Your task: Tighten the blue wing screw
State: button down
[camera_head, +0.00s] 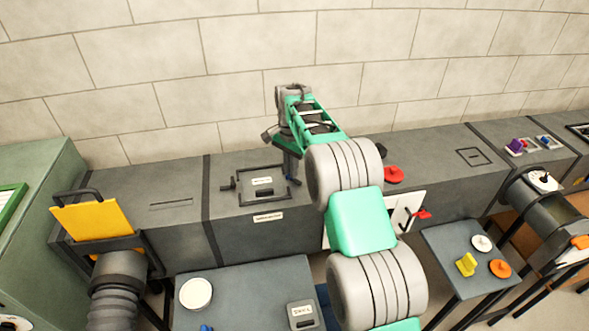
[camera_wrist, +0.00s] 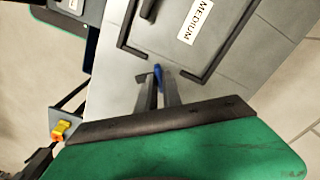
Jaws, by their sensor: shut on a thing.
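The blue wing screw (camera_wrist: 158,71) shows in the wrist view as a small blue piece between my fingertips, beside the edge of a dark hatch frame. My gripper (camera_wrist: 158,88) is shut on it, and the fingers hide part of the screw. In the head view my gripper (camera_head: 291,172) points down at the right side of the framed hatch (camera_head: 262,186) on top of the grey duct. The screw itself cannot be made out there. The hatch carries a white label (camera_wrist: 196,20) reading MEDIUM.
The long grey duct (camera_head: 330,170) runs along a block wall. A red knob (camera_head: 393,174) sits on its top to the right of my arm. In front stand a table with a white round dish (camera_head: 196,293) and a small table with a yellow piece (camera_head: 466,264) and an orange disc (camera_head: 500,268).

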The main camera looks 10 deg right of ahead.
jog(key=m, duration=1.4)
jog(key=shift+m, duration=0.4)
jog(key=m, duration=0.7)
jog(key=shift+m, duration=0.4)
jog(key=b, duration=0.2)
jog(key=m+b, duration=0.1)
jog(key=b, duration=0.1)
jog(key=shift+w+f, duration=0.2)
jog(key=shift+f, duration=0.2)
jog(key=b, duration=0.3)
jog(key=shift+m+b, duration=0.4)
jog(key=b, duration=0.2)
jog(key=shift+s+r+m+b, duration=0.1)
jog(key=shift+r+m+b, duration=0.2)
jog(key=shift+b, duration=0.1)
jog(key=shift+r, duration=0.25)
